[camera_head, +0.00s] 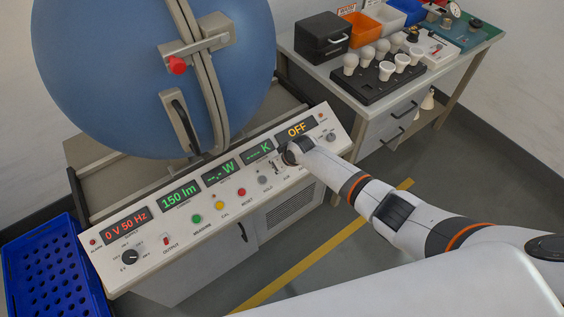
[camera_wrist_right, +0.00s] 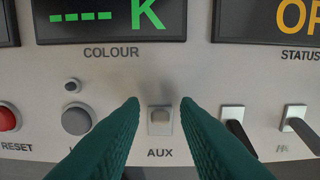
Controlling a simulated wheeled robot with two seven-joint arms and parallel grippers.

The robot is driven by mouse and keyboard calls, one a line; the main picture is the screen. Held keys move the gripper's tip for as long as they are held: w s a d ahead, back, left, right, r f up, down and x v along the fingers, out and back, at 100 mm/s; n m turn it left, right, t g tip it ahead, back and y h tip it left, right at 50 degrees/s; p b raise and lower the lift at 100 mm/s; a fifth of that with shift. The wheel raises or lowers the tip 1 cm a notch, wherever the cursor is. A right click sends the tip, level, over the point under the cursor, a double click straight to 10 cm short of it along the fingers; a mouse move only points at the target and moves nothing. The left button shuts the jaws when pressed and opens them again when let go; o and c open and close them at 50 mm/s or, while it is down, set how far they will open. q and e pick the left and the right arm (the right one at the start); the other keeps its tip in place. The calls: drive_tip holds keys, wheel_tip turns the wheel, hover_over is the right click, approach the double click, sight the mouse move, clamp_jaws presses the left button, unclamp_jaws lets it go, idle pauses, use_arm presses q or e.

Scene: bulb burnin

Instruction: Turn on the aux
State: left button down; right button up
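The AUX switch (camera_wrist_right: 160,120) is a small pale switch on a white plate, above the label AUX on the control panel (camera_head: 150,270). In the right wrist view, the green fingers of my right gripper (camera_wrist_right: 161,104) are apart, one on each side of the switch, with nothing held. I cannot tell whether they touch the panel. In the head view my right arm reaches to the panel's right part, and its wrist hides much of the switch area. My left gripper is not in view.
A round grey knob (camera_wrist_right: 77,118) is left of the switch; two lever switches, one dark (camera_wrist_right: 235,125) and one pale (camera_wrist_right: 297,122), are close on its right. A red RESET button (camera_wrist_right: 8,118) is farther left. A big blue sphere (camera_head: 130,70) stands behind the panel.

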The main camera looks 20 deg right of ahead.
idle(0.3)
drive_tip(key=shift+s+r, duration=0.1)
drive_tip(key=shift+r, duration=0.2)
drive_tip(key=p+v, duration=0.2)
drive_tip(key=v, duration=0.9)
drive_tip(key=shift+s+r, duration=0.15)
